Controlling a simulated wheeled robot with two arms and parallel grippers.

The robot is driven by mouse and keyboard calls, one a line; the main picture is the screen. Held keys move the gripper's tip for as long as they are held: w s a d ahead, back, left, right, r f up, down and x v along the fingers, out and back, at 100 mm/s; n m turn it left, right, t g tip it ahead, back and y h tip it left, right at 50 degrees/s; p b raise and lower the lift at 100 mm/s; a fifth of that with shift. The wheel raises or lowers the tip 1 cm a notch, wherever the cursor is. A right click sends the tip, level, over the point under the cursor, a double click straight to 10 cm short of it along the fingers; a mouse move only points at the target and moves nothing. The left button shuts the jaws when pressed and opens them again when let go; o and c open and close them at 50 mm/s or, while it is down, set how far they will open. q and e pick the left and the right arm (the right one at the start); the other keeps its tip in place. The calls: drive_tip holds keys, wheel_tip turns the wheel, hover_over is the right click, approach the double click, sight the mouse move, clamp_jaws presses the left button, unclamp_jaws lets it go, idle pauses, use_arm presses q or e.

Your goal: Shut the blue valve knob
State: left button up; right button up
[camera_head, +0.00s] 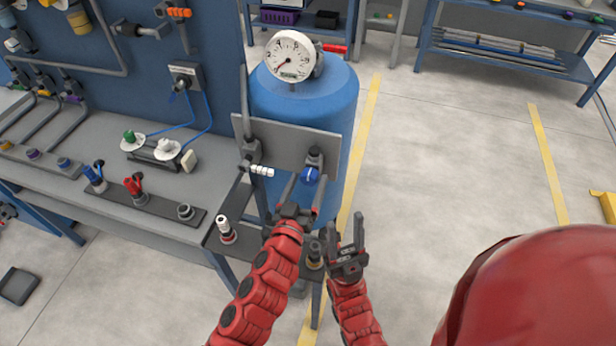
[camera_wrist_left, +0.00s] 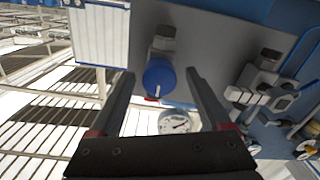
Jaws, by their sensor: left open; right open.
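The blue valve knob (camera_head: 310,175) sits on a grey plate (camera_head: 288,142) in front of the blue tank, below a dark fitting. In the left wrist view the round knob (camera_wrist_left: 159,79) has a white line running roughly up and down on its face. My left gripper (camera_head: 304,184) is open just in front of the knob. In the wrist view its fingers stand on either side of the knob, with gaps visible. I cannot tell whether the fingertips reach past its face. My right gripper (camera_head: 345,218) is open and empty, lower and to the right.
The blue tank (camera_head: 300,98) carries a white gauge (camera_head: 290,56). A white-handled valve (camera_head: 261,170) sits left of the knob on the same plate. A workbench (camera_head: 100,165) with fittings stands at left. Open floor (camera_head: 450,150) lies at right.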

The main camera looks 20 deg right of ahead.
use_arm(q)
drive_tip(key=shift+w+d, duration=0.3)
drive_tip(key=shift+w, duration=0.05)
clamp_jaws()
idle(0.3)
